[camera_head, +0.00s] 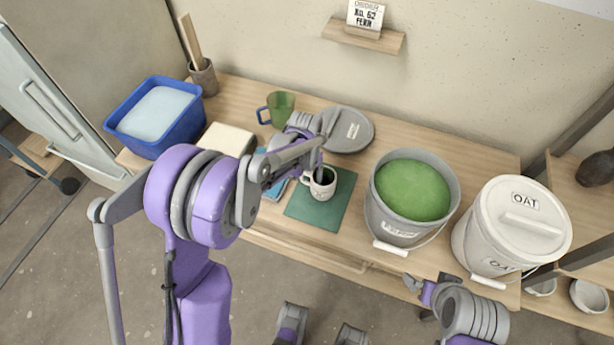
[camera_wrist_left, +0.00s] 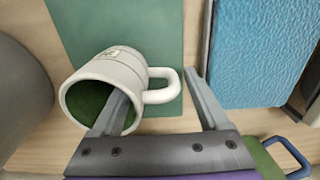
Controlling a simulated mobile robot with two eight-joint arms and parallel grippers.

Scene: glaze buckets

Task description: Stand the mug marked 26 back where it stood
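A white mug (camera_head: 321,186) with dark green inside stands on a green mat (camera_head: 313,211). It also shows in the left wrist view (camera_wrist_left: 139,72), with its handle to the right; its label is too small to read. My left gripper (camera_head: 318,172) is at the mug from above. In the left wrist view its fingers (camera_wrist_left: 158,92) are wide apart. One finger is over or inside the mug's mouth, the other beyond the handle, with wall and handle between them. My right gripper (camera_head: 413,284) is low at the right, near the table's front edge; its fingers are unclear.
A bucket of green glaze (camera_head: 397,227) and a lidded OAT bucket (camera_head: 488,242) stand right of the mat. Behind are a grey lid (camera_head: 352,131) and a green mug (camera_head: 283,106). A blue tub (camera_head: 190,134) and a blue sponge-like block (camera_wrist_left: 262,50) are nearby.

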